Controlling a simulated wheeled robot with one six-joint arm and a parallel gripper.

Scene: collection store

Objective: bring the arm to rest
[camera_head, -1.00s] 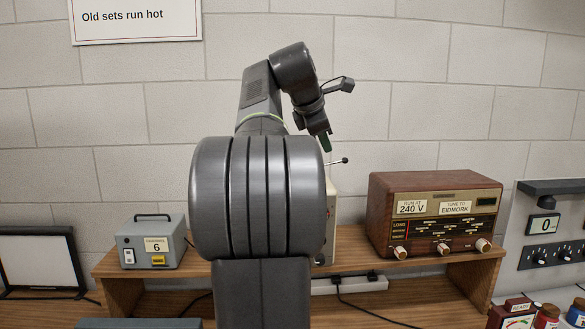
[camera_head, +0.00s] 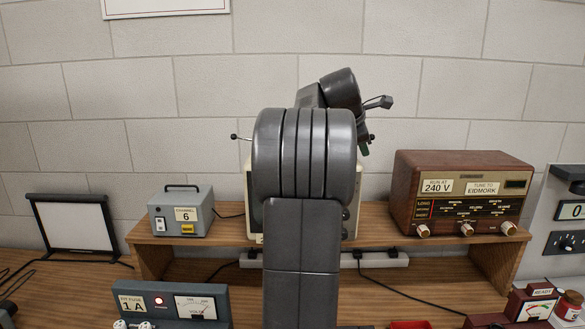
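My arm stands upright in the middle of the head view and hides much of a pale boxed set on the shelf behind it. My gripper (camera_head: 365,149) is at the far end of the arm, right of the upper link and above the shelf. It is small and partly hidden by the arm, so its fingers cannot be made out. No held object can be made out.
A wooden shelf (camera_head: 376,228) carries a grey box marked channel 6 (camera_head: 181,213) and a brown radio (camera_head: 461,196). A power strip (camera_head: 384,259) lies beneath. A meter unit (camera_head: 172,303) stands front left, a framed white panel (camera_head: 75,225) far left.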

